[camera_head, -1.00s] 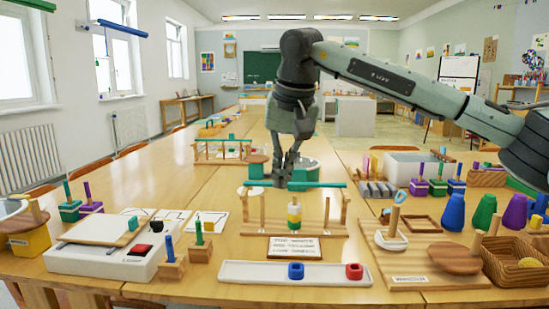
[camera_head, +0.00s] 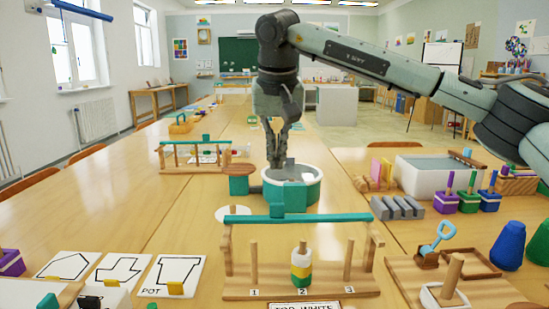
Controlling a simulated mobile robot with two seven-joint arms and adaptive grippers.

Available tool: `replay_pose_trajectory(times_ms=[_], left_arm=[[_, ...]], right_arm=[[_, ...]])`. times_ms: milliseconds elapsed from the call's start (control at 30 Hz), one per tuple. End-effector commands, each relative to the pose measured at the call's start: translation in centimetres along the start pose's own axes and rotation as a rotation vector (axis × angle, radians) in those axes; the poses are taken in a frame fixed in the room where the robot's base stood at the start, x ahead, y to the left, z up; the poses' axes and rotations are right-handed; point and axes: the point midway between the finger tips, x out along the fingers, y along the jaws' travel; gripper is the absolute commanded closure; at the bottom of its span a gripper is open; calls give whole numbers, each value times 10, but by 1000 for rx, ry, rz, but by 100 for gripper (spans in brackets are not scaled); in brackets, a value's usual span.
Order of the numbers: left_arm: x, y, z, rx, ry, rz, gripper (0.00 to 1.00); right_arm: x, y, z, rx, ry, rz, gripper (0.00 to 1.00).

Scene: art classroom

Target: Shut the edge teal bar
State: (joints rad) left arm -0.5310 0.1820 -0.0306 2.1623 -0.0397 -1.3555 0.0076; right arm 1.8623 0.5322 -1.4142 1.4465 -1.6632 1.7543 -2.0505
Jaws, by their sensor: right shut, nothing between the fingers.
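A teal bar (camera_head: 325,216) lies across the top of a near wooden stand (camera_head: 240,292), meeting both end posts, with a raised teal block (camera_head: 278,199) left of its middle. The stand has pegs marked 1, 2 and 3. A second teal bar (camera_head: 185,141) tops a similar stand farther back at left. My left gripper is out of view.
Grey blocks (camera_head: 398,208), a white bin (camera_head: 430,178) and a wooden tray (camera_head: 470,290) are at right. Drawing cards (camera_head: 172,275) lie front left. The table's middle left is clear.

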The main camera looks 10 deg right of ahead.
Motion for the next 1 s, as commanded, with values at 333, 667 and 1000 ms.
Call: replay_pose_trajectory(times_ms=[333,667,1000], left_arm=[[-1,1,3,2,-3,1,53],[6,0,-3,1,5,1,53],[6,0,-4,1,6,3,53]], right_arm=[[76,0,1,0,-3,1,100],[62,0,36,-1,0,-1,100],[61,0,38,1,0,-1,100]])
